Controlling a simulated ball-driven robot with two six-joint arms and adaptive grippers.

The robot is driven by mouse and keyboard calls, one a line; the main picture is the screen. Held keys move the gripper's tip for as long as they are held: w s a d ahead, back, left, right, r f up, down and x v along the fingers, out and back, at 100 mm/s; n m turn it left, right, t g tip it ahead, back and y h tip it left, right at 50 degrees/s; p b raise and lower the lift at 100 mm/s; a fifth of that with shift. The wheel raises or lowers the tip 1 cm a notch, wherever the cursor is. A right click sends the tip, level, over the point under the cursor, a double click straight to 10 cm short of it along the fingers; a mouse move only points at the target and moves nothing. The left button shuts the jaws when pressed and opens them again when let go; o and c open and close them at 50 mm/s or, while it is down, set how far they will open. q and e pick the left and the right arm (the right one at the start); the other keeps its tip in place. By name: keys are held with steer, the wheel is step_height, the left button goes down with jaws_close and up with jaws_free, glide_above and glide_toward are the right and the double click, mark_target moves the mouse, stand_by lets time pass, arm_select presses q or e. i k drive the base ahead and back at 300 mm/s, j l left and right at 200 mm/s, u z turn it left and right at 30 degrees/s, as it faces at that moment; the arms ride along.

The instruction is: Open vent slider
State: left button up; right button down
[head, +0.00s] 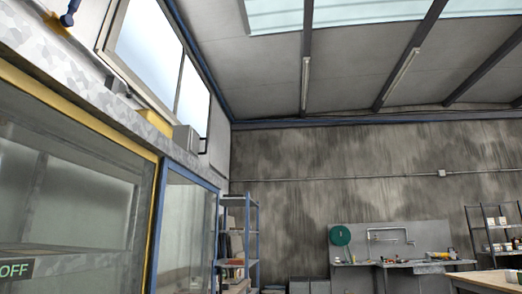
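I cannot tell for sure which part is the vent slider. A small blue and yellow part (62,24) sits at the top left, on the speckled grey top section of the booth (60,75). Farther along this section are a yellow block (156,122) and a grey box (186,138) with a dark bent pipe, below the window. Neither of my grippers shows in the head view, and nothing touches these parts in the picture.
Beyond are a blue-framed panel (186,235), a blue shelf rack (238,240), a grey workbench (400,262), a wooden table (490,280) and a dark rack (493,222).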

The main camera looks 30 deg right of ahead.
mark_target(196, 139)
steer(key=z, duration=0.4)
steer(key=u, duration=0.45)
steer(key=i+l+u, duration=0.45)
steer(key=l+u, duration=0.15)
steer(key=i+l+u, duration=0.25)
steer(key=l, duration=0.2)
steer(key=k+j, duration=0.05)
steer(key=k, duration=0.05)
